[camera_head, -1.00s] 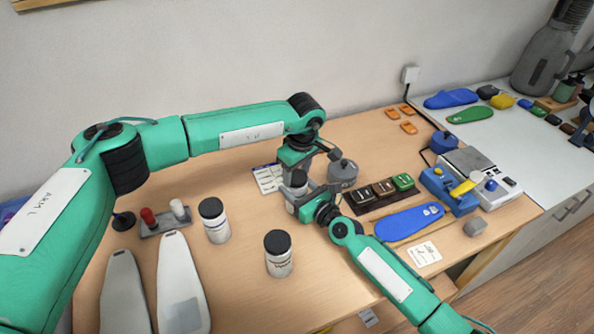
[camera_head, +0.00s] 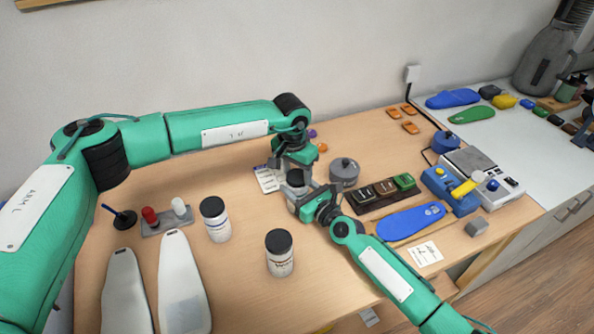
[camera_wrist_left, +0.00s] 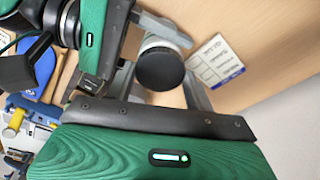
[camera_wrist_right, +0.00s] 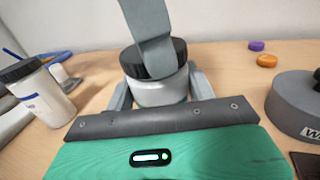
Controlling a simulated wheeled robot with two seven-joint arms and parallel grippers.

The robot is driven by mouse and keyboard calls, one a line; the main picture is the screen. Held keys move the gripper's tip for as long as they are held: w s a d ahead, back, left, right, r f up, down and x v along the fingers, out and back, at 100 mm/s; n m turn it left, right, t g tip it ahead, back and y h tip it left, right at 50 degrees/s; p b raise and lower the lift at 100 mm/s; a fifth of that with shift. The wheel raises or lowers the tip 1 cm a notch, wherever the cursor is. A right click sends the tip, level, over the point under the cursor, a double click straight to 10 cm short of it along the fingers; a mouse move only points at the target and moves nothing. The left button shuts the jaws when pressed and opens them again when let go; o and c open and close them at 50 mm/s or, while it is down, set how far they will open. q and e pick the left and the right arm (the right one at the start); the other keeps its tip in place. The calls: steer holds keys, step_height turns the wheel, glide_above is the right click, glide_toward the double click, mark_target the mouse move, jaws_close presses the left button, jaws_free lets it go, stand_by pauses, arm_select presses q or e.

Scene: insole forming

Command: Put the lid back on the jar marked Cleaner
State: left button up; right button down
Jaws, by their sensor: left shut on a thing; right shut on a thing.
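A white jar (camera_wrist_right: 162,92) stands on the table, and its marking faces away or is covered. My right gripper (camera_wrist_right: 160,95) is shut around its body. A black ribbed lid (camera_wrist_right: 143,70) sits over the jar's mouth, with no clear gap seen; it also shows in the left wrist view (camera_wrist_left: 160,69). My left gripper (camera_head: 297,172) is above the jar, shut on the lid, with a grey finger across it. Two other black-lidded white jars stand to the left, a nearer one (camera_head: 280,262) and a farther one (camera_head: 217,225); their labels are too small to read.
A printed card (camera_head: 268,180) lies just left. Pale insole forms (camera_head: 182,285) lie front left.

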arm_select(q)
steer(key=o, duration=0.9)
steer(key=shift+r, duration=2.25)
steer(key=shift+c, duration=0.2)
